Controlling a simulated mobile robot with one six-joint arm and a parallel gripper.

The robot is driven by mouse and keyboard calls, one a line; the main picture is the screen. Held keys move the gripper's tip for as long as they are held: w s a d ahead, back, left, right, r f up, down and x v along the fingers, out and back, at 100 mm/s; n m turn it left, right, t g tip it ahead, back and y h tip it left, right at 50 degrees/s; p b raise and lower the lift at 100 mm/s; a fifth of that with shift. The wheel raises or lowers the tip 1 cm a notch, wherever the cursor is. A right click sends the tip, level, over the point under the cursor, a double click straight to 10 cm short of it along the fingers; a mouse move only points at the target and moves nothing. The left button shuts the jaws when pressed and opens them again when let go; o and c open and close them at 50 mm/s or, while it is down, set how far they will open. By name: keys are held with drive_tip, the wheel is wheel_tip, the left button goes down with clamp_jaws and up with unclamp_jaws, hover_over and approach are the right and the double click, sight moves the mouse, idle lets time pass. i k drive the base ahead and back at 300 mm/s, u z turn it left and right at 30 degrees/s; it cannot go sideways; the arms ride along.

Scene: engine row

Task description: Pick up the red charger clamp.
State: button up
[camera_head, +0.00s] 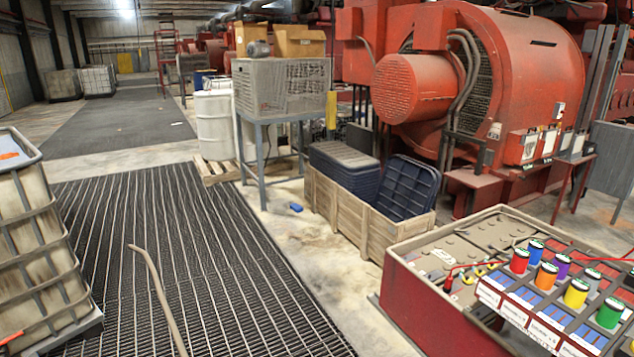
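A small red piece that looks like the red charger clamp (449,283) is at the left part of the top of a red-walled battery case (432,312), at lower right. A thin red cable runs right from near it. It is too small to tell its jaws or what it grips. A yellow piece (484,272) lies just to its right on the battery top. My gripper is not in view.
A rack of coloured spools or cans (546,276) stands at the battery's right. A wooden crate (342,207) with dark bins is behind it. A blue object (296,207) lies on the floor. A caged tank (36,240) stands at left. The grated floor (210,270) between is mostly clear.

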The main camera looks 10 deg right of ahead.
sight(446, 287)
drive_tip(key=u, duration=0.55)
drive_tip(key=i, duration=2.35)
drive_tip(key=z, duration=0.65)
drive_tip(key=i, duration=0.6)
drive_tip(key=z, duration=0.7)
drive_tip(key=i, duration=0.45)
drive_tip(key=z, duration=0.2)
